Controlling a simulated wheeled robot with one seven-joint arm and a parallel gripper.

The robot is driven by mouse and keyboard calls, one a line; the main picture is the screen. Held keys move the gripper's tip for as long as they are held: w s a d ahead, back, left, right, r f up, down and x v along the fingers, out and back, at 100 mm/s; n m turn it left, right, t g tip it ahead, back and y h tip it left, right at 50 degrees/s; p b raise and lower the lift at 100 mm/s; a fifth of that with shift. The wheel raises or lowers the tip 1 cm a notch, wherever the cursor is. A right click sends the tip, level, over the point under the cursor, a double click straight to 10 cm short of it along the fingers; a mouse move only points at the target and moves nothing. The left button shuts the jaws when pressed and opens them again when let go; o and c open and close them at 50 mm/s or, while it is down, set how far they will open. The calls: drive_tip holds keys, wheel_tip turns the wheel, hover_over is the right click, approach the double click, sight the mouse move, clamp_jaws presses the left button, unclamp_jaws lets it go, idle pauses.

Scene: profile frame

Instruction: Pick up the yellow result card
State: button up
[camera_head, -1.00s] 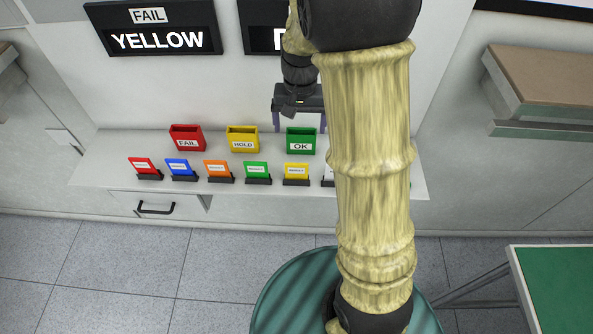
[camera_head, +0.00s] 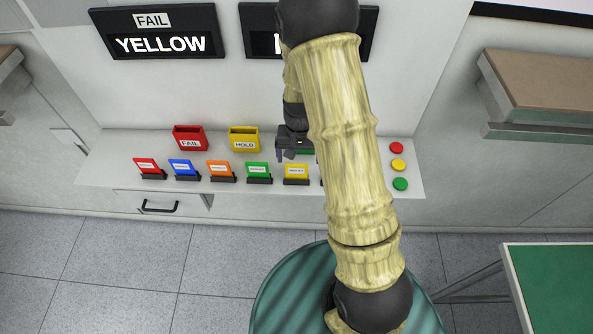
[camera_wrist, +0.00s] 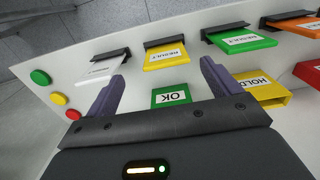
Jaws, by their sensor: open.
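The yellow result card (camera_head: 296,171) stands upright in a black holder on the white shelf, in the row of cards. In the wrist view the yellow card (camera_wrist: 167,57) lies ahead of the fingers, slightly left of the middle between them. My gripper (camera_head: 287,154) is above the shelf, just behind the yellow card in the head view. In the wrist view my gripper (camera_wrist: 162,90) has its two purple fingers apart with nothing between them, and it does not touch the card.
Red, blue, orange and green cards (camera_head: 258,169) stand left of the yellow one. A white card (camera_wrist: 103,67) is beside it. Behind are the red FAIL bin (camera_head: 190,139), yellow HOLD bin (camera_head: 244,140) and green OK bin (camera_wrist: 172,97). Round buttons (camera_head: 398,165) are at the right.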

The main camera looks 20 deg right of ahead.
sight(296, 164)
idle(0.3)
drive_tip(key=shift+w+a+f+p, duration=0.1)
drive_tip(key=shift+f+p, duration=0.35)
drive_tip(key=shift+w+a+f+p, duration=0.1)
drive_tip(key=shift+f+p, duration=0.3)
drive_tip(key=shift+f, duration=0.05)
drive_tip(key=shift+w+a+f+p, duration=0.15)
drive_tip(key=shift+f+p, duration=0.5)
drive_tip(key=shift+f, duration=1.05)
drive_tip(key=shift+c, duration=0.4)
drive_tip(key=c, duration=1)
